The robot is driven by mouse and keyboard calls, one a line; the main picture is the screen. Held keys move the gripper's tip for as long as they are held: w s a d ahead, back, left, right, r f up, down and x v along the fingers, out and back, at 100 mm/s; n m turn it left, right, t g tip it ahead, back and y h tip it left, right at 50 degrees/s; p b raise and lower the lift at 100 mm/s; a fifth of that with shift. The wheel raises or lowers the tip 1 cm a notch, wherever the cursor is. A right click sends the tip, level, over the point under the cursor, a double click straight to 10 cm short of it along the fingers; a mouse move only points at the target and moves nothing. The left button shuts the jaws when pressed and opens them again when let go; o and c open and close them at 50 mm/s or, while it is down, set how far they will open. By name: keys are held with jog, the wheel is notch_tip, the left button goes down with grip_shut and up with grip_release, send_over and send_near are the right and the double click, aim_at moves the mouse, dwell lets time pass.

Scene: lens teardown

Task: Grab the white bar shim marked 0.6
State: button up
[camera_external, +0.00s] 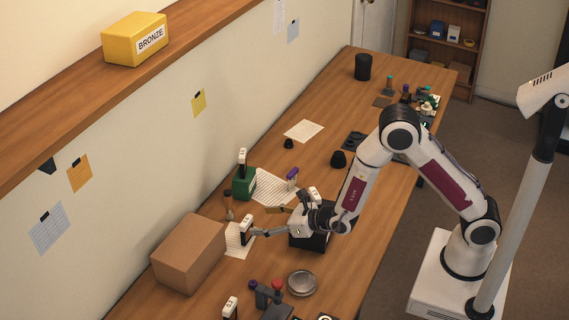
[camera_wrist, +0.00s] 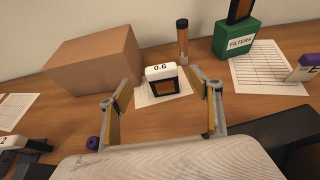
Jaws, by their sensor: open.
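The white bar shim marked 0.6 (camera_wrist: 160,71) sits across the top of a small dark block with a brown face (camera_wrist: 164,87), on a white sheet in the middle of the wrist view. In the external view the shim (camera_external: 246,227) is near the right side of the cardboard box. My gripper (camera_wrist: 161,86) is open, its two fingers left and right of the shim's place in the wrist view. Nothing is held. In the external view my gripper (camera_external: 256,233) reaches left, its tips close to the block. Contact cannot be told.
A large cardboard box (camera_wrist: 95,62) stands just left of the shim. A brown cylinder (camera_wrist: 182,40) stands behind it. A green FILTERS box (camera_wrist: 235,38) and a purple-topped piece (camera_wrist: 305,69) are to the right. Another white-topped piece (camera_wrist: 20,143) is at lower left.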

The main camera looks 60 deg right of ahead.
aim_at(247, 221)
jog(key=shift+w, duration=0.1)
jog(key=shift+x, duration=2.4)
jog(key=c, duration=1.2)
